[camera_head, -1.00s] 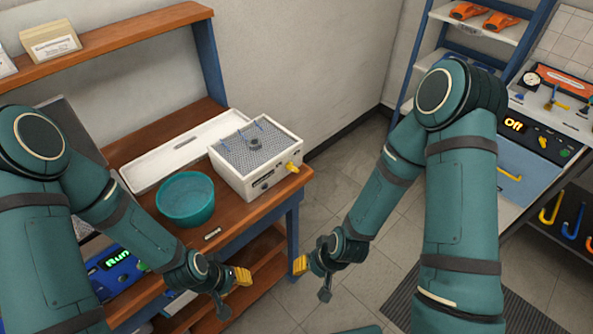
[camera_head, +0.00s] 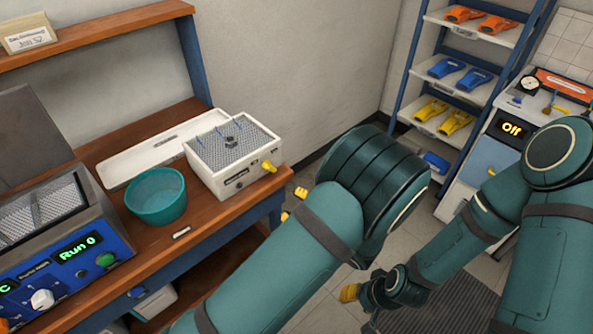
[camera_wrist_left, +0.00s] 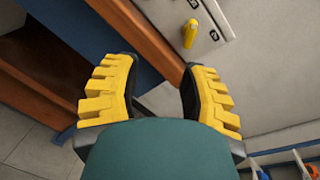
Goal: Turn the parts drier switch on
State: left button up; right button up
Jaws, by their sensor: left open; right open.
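The parts drier (camera_head: 205,185) is a white box with a mesh top on the bench. Its yellow switch (camera_head: 268,167) sticks out on the front, near the right corner. In the left wrist view the switch (camera_wrist_left: 190,33) shows on the pale panel, beyond the fingers and apart from them. My left gripper (camera_head: 292,204) is mostly hidden behind my left arm; its yellow fingertips show right of and below the switch. In the wrist view it (camera_wrist_left: 158,85) is open and empty. My right gripper (camera_head: 349,292) is low at centre right, open, away from the drier.
A teal bowl (camera_head: 156,200) and a white tray (camera_head: 130,165) stand left of the drier. A blue machine with a green "Run" display (camera_head: 75,250) is at the left. Shelves with coloured tools (camera_head: 475,78) stand at the back right.

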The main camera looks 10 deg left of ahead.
aim_at(273, 170)
pick_arm(q)
jog(key=w+a, duration=0.2)
jog(key=w, duration=0.1)
jog(key=w+a+r+t, duration=0.1)
jog(key=w+a, duration=0.2)
jog(key=w+a+r+t+b, duration=0.1)
jog(key=w+a, duration=0.2)
jog(key=shift+w+a+m, duration=0.2)
jog(key=shift+w+m, duration=0.2)
grip_shut()
